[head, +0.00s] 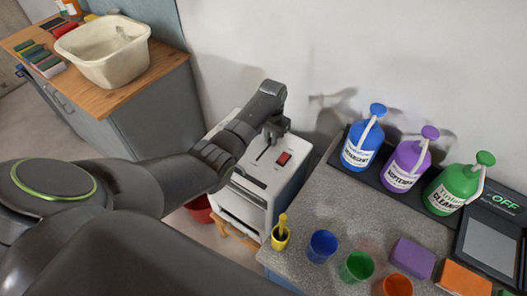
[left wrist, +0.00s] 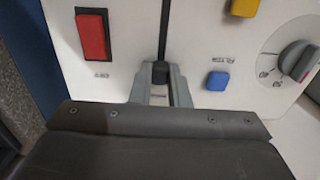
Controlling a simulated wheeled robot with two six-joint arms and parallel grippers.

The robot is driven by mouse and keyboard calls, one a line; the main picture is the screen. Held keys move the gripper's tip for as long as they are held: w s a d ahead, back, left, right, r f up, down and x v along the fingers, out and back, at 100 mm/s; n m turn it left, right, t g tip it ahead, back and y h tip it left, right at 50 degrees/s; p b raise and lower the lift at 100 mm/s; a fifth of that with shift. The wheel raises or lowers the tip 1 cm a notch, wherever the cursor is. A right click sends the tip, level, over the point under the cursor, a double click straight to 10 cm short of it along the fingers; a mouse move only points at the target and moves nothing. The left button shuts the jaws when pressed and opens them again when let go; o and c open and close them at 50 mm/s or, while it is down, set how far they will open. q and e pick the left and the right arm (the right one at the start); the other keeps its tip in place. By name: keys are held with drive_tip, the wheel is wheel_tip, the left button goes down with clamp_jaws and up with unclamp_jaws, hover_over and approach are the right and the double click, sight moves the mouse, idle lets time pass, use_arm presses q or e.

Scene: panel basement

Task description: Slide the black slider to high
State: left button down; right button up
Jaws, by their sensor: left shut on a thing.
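The black slider (left wrist: 160,72) sits in a dark vertical slot on a white panel in the left wrist view. My left gripper (left wrist: 161,80) is around the slider, its grey fingers shut on it from both sides. In the head view my left gripper (head: 271,138) reaches down onto the top of the white machine (head: 256,190), and the slider there is hidden or too small to tell. Markings for high are not readable. My right gripper is not in view.
On the panel are a red switch (left wrist: 92,36), a blue button (left wrist: 218,81), a yellow button (left wrist: 244,7) and a grey dial (left wrist: 298,60). Right of the machine, a speckled counter (head: 312,205) holds bottles, cups and sponges. A cream basin (head: 105,50) stands on the wooden cabinet at left.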

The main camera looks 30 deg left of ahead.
use_arm(q)
drive_tip(key=shift+w+d+f+b, duration=0.15)
drive_tip(key=shift+w+b, duration=0.3)
drive_tip(key=shift+w, duration=0.25)
drive_tip(key=shift+w+r, duration=0.1)
drive_tip(key=shift+r, duration=0.15)
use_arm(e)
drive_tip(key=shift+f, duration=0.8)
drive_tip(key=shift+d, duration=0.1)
use_arm(q)
drive_tip(key=c, duration=1.4)
unclamp_jaws()
drive_tip(key=shift+w+f, duration=0.1)
drive_tip(key=shift+w, duration=0.05)
drive_tip(key=shift+o, duration=0.2)
